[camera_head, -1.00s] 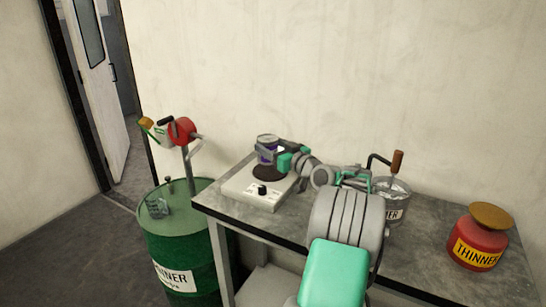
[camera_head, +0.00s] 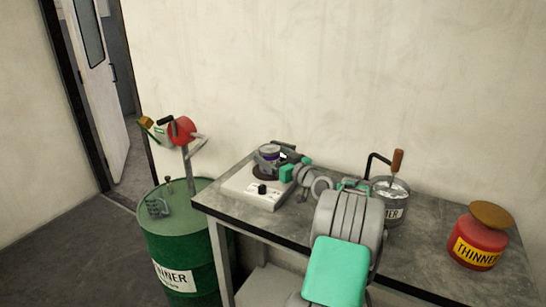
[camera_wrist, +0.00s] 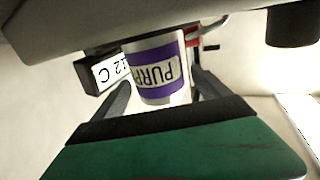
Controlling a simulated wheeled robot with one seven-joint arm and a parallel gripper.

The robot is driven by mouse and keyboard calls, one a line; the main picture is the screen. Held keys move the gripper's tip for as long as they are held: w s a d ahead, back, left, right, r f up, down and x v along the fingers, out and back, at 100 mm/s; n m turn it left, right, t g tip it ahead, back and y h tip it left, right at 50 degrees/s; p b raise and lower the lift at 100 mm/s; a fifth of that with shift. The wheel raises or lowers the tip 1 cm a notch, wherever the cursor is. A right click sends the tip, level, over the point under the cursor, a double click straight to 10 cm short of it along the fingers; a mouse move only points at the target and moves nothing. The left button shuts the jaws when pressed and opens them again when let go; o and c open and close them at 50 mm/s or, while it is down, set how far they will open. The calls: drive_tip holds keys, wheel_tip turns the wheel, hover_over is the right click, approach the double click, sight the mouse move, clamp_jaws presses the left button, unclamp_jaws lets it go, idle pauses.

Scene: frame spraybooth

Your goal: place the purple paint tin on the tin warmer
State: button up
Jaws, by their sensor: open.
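The purple paint tin (camera_head: 269,152), white with a purple band, stands upright over the dark round plate of the tin warmer (camera_head: 252,191), toward its back. It looks to rest on the plate, though the gripper hides part of its base. The tin also shows upside down in the wrist view (camera_wrist: 158,72), with part of its "PURP" lettering readable. My gripper (camera_head: 273,160) reaches in from the right, around the tin. Its dark fingers lie on either side of the tin and are open.
A red thinner jar (camera_head: 476,243) is at the table's (camera_head: 432,245) right. A green drum (camera_head: 180,240) with a red-headed device (camera_head: 181,131) stands left. The wall is close behind.

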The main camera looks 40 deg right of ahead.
drive_tip(key=shift+s+r, duration=0.1)
drive_tip(key=shift+r, duration=0.1)
drive_tip(key=s, duration=1.1)
drive_tip(key=shift+s+a+b, duration=0.3)
drive_tip(key=shift+s+b, duration=0.05)
drive_tip(key=shift+s, duration=0.05)
drive_tip(key=shift+f, duration=0.1)
drive_tip(key=shift+c, duration=0.3)
idle(0.5)
